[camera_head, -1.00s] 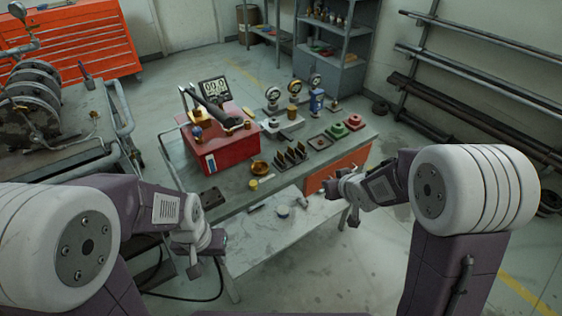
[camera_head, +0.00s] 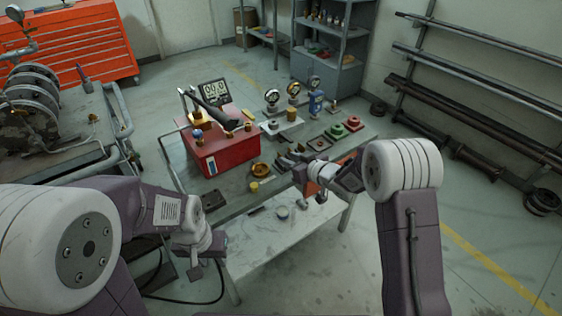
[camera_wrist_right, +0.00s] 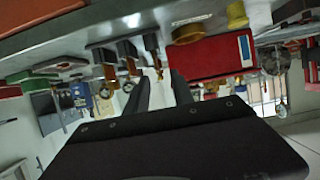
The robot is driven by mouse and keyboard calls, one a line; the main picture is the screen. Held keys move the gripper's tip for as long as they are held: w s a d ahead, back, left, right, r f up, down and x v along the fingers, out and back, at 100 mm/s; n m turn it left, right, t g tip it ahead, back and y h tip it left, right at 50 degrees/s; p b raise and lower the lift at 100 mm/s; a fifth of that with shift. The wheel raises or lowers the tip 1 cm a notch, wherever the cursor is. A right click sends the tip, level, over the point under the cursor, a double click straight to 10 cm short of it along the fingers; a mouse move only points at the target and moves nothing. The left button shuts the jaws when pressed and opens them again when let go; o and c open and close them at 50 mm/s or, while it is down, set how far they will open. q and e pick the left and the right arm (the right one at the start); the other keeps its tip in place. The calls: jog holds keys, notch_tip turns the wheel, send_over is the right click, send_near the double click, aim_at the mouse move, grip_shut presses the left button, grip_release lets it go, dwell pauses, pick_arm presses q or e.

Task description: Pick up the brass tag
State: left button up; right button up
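I cannot single out the brass tag for certain. A small rack of upright dark plates (camera_head: 283,161) stands on the workbench, partly hidden behind my right gripper. In the right wrist view, which is upside down, several plates show brass-coloured parts, including a narrow brass-coloured piece (camera_wrist_right: 153,45) just beyond the fingertips. My right gripper (camera_head: 302,183) is at the bench's front edge near the rack; its two dark fingers (camera_wrist_right: 160,78) are apart with nothing between them. My left gripper (camera_head: 206,262) hangs low left of the bench front, its fingers apart and empty.
The workbench (camera_head: 232,189) holds a red box (camera_head: 226,153), a brass-coloured bowl (camera_head: 259,170), a yellow cylinder (camera_head: 254,187), gauges (camera_head: 272,97) and a green block (camera_head: 336,130). A lower shelf (camera_head: 262,238) juts out in front. Open floor lies to the right.

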jog(key=x, duration=0.4)
jog(key=shift+w+f, duration=0.25)
jog(key=shift+w, duration=0.15)
jog(key=shift+s, duration=0.1)
grip_shut()
dwell(0.9)
